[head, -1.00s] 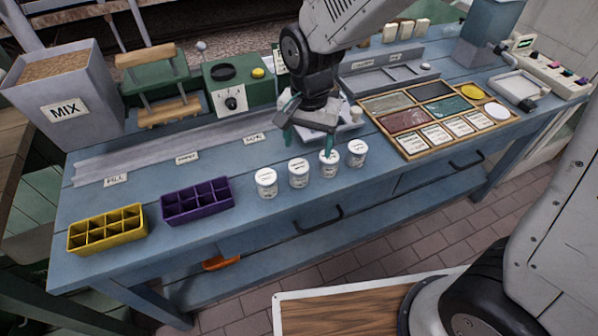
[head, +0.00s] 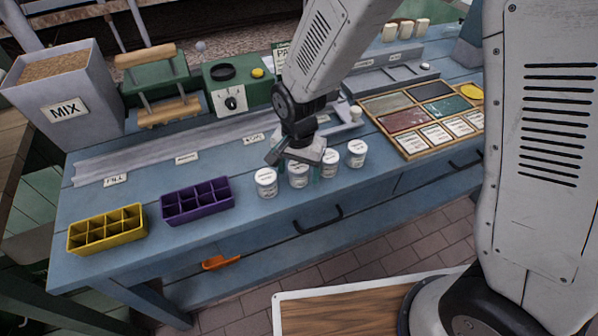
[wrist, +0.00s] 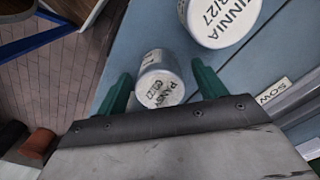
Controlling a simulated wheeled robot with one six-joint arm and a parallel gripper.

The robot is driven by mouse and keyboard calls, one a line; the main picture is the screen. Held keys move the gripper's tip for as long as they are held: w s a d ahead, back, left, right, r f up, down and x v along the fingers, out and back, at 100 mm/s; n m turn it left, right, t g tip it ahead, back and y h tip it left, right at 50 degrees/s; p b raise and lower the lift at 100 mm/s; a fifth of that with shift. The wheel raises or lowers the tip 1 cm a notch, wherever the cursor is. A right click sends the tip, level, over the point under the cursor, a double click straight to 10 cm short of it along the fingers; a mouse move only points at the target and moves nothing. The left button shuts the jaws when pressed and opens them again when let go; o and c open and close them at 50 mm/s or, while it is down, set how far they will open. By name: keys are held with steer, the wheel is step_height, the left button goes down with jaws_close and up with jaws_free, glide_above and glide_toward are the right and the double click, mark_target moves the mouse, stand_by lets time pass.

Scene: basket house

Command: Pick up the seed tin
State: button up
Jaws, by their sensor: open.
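Several white seed tins stand in a row near the front of the blue bench, from the leftmost (head: 266,184) to the rightmost (head: 357,154). My gripper (head: 299,170) is open, low over the second tin from the left (head: 298,180). The gripper partly hides that tin's top. In the wrist view a tin with a label that looks like "PANSY" (wrist: 159,82) sits between the open green fingers (wrist: 161,86), with a gap visible on each side. A tin marked "ZINNIA" (wrist: 218,18) is at the upper right, outside the fingers.
A purple divided tray (head: 197,202) and a yellow one (head: 106,229) stand left of the tins. A wooden tray of seed packets (head: 403,143) lies to the right. A grey rail (head: 150,157) runs behind. Neighbouring tins stand close beside the gripper.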

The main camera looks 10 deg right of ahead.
steer(key=c, duration=1.1)
steer(key=shift+r, duration=0.1)
